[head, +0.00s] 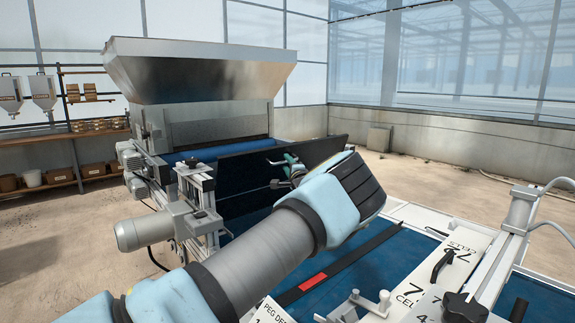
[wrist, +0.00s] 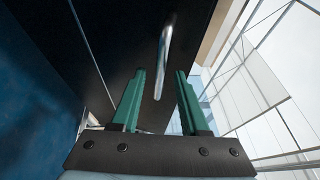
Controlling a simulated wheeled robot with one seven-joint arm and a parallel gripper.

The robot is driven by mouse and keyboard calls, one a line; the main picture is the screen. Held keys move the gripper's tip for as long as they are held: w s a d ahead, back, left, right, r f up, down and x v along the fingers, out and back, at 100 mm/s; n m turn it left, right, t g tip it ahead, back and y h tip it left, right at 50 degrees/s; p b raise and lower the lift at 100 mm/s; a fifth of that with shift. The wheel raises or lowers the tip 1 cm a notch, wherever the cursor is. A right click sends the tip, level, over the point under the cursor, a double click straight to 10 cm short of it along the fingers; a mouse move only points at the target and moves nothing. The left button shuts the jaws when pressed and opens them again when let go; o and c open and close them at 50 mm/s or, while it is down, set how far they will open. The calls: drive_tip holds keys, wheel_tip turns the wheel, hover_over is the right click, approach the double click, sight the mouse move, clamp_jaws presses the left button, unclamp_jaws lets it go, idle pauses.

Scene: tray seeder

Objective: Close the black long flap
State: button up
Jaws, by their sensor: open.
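The black long flap (head: 237,183) is a wide dark panel at the front of the seeder, below its hopper, and stands steeply across the blue belt. In the wrist view the flap (wrist: 120,40) fills the upper middle as a dark surface. A slim silver handle (wrist: 163,55) on it appears between and just beyond my fingertips. My gripper (head: 284,162) is open in front of the flap, with green fingers apart and nothing clamped. In the wrist view my gripper (wrist: 160,73) lines up with the handle; contact cannot be told. My wrist hides the flap's lower right part in the head view.
The metal hopper (head: 200,68) rises behind the flap. A grey motor (head: 150,230) and bracket stand at its left. The blue belt (head: 415,245), with white label plates (head: 455,255) and clamp knobs, lies at the lower right. Open concrete floor lies at the far left and right.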

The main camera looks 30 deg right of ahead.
drive_tip(key=shift+c, duration=0.2)
clamp_jaws()
idle(1.1)
